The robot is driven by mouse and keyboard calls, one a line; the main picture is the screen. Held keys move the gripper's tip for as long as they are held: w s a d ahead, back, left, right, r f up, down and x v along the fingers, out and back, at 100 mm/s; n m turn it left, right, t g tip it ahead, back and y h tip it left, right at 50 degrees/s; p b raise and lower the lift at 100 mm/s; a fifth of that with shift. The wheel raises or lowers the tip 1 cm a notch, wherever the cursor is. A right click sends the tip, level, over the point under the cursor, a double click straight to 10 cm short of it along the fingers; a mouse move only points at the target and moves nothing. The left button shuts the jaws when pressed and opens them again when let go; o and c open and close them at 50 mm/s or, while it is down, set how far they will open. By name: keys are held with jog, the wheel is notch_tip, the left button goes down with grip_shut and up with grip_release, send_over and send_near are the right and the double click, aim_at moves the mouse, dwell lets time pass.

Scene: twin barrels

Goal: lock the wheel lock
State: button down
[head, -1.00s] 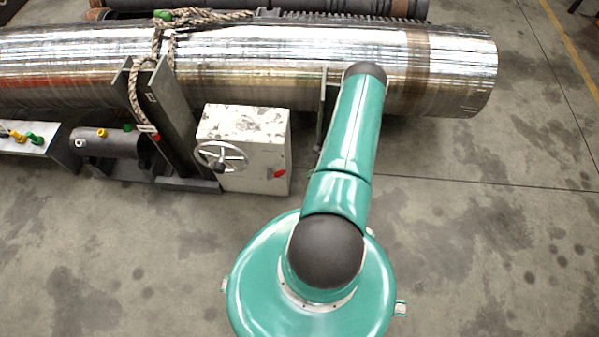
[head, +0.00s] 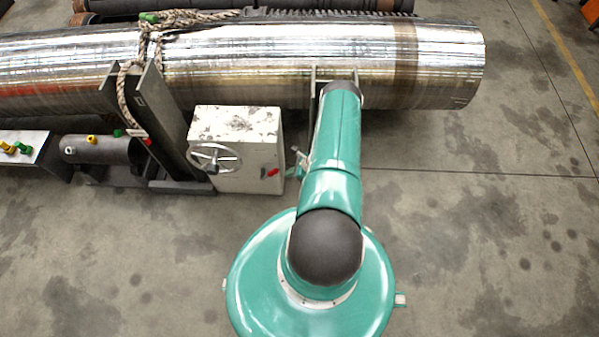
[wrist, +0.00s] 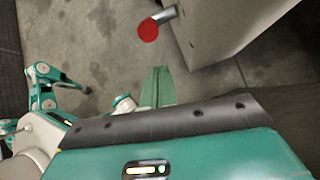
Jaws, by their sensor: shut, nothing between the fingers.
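A worn white box (head: 235,150) carries a grey handwheel (head: 215,157) on its front. A red knob (head: 273,172) is low at the box's right end. In the wrist view the red knob (wrist: 148,30) sits on a short metal shaft (wrist: 167,13) beside the box wall (wrist: 235,25). My gripper (wrist: 157,72) shows as narrow green fingers, shut and empty, below the knob in that picture and apart from it. In the head view my arm mostly hides the gripper; a small teal part shows between arm and box.
A long shiny metal cylinder (head: 420,65) lies behind the box. A dark upright post (head: 160,115) with rope and a small dark tank (head: 105,150) stand left of the box. The concrete floor (head: 480,230) at the right is clear.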

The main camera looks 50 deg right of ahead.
aim_at(276, 170)
jog(key=shift+w+a+r, duration=0.25)
jog(key=shift+w+r, duration=0.05)
jog(key=shift+w, duration=0.15)
jog(key=shift+w+a+r, duration=0.2)
jog(key=shift+w+r, duration=0.05)
jog(key=shift+w, duration=0.15)
jog(key=shift+w+a+r+g+h, duration=0.4)
jog(key=shift+w+a+r+g, duration=0.15)
jog(key=shift+w+r, duration=0.25)
jog(key=shift+w+a+r+g+h, duration=0.45)
jog(key=shift+w+a+r, duration=0.2)
jog(key=shift+w+r, duration=0.15)
jog(key=shift+s, duration=0.1)
